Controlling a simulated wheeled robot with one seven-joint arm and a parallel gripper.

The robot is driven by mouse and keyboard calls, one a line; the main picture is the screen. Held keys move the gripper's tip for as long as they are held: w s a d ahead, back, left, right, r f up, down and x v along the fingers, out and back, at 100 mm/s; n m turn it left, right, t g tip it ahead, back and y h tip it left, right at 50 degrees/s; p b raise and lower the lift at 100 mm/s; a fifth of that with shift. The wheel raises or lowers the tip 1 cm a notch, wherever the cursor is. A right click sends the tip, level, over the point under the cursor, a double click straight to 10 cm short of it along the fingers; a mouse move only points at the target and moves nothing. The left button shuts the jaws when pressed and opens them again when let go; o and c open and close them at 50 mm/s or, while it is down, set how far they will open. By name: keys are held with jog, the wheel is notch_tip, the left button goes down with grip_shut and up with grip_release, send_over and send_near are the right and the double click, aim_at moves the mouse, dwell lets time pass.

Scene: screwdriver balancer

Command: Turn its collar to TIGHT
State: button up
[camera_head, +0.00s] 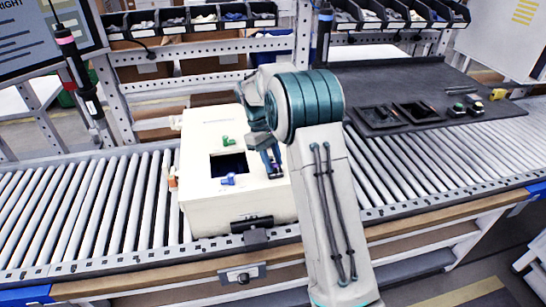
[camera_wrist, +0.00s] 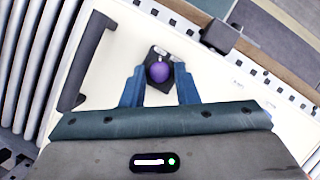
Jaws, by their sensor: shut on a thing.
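A dark hanging screwdriver (camera_head: 84,84) with pinkish bands hangs at the left in the head view; I cannot read any collar marking. Part of a second dark, hanging tool (camera_head: 324,30) shows behind my arm. My gripper (camera_head: 272,163) is over the right part of the white box's top, pointing down. In the wrist view my gripper (camera_wrist: 159,75) has its blue fingers on either side of a purple knob (camera_wrist: 159,72) on a dark base, and is shut on it. The fingers and arm hide most of the knob in the head view.
The white box (camera_head: 205,130) stands on the roller conveyor (camera_head: 95,205). Its top has a dark opening (camera_head: 228,166), a green fitting (camera_head: 228,141) and a blue fitting (camera_head: 228,180). A dark mat (camera_head: 440,100) with trays lies at the right. Rollers left of the box are clear.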

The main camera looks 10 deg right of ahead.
jog(key=m, duration=0.2)
jog(key=m+y+p, duration=0.1)
jog(key=shift+d+r+m+g, duration=0.1)
jog(key=shift+d+m+g, duration=0.05)
jog(key=shift+m+g, duration=0.2)
jog(key=m+y, duration=0.2)
jog(key=m, duration=0.1)
jog(key=shift+w+d+m+p, duration=0.1)
jog(key=shift+d+m+p, duration=0.05)
jog(key=shift+m+p, duration=0.2)
jog(key=m+y, duration=0.1)
jog(key=m, duration=0.2)
jog(key=shift+d+m, duration=0.1)
jog(key=shift+m, duration=0.2)
jog(key=shift+d+m+t+y, duration=0.15)
jog(key=shift+m+t+y, duration=0.5)
jog(key=shift+m, duration=1.25)
jog(key=o, duration=1)
